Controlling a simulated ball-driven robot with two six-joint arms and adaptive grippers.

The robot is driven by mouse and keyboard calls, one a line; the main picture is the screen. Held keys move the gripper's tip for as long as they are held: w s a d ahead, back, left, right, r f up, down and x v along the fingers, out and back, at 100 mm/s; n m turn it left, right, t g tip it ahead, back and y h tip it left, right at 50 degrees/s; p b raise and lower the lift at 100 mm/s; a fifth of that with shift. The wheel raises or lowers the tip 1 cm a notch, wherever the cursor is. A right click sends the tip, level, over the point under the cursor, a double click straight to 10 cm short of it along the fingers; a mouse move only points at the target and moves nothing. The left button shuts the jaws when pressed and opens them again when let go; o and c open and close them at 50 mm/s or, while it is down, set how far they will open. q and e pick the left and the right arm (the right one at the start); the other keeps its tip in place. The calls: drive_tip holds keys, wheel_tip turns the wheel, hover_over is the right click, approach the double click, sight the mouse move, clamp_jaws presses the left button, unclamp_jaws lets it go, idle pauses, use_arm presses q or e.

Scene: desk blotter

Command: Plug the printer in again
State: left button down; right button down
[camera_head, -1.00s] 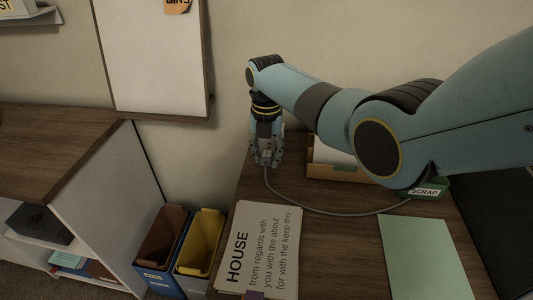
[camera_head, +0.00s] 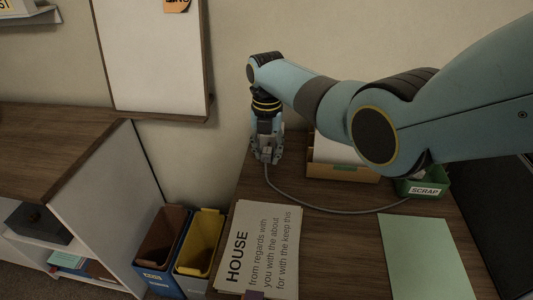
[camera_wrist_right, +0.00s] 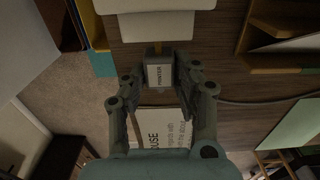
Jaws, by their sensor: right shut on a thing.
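My right gripper (camera_head: 267,152) is at the back left of the desk, close to the wall, pointing down. It is shut on a grey plug (camera_wrist_right: 158,76) with a white label that seems to read PRINTER. In the right wrist view the plug sits between the two fingers (camera_wrist_right: 160,88). A grey cable (camera_head: 330,212) runs from the gripper across the desk to the right. A white block-like shape (camera_wrist_right: 156,26) lies just beyond the plug in the wrist view; I cannot tell whether it is a socket. My left gripper is not in view.
A sheet headed HOUSE (camera_head: 262,245) lies in front of the gripper. A wooden paper tray (camera_head: 343,172) and a green SCRAP tray (camera_head: 424,190) stand to the right. A green sheet (camera_head: 425,258) lies at the front right. Yellow (camera_head: 201,243) and brown (camera_head: 160,240) bins stand left of the desk.

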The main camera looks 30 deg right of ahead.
sight(268, 147)
drive_tip(key=shift+w+d+b, duration=0.5)
drive_tip(key=shift+w+b, duration=0.2)
drive_tip(key=shift+b, duration=0.05)
drive_tip(key=c, duration=0.9)
unclamp_jaws()
wheel_tip(268, 147, up, 12)
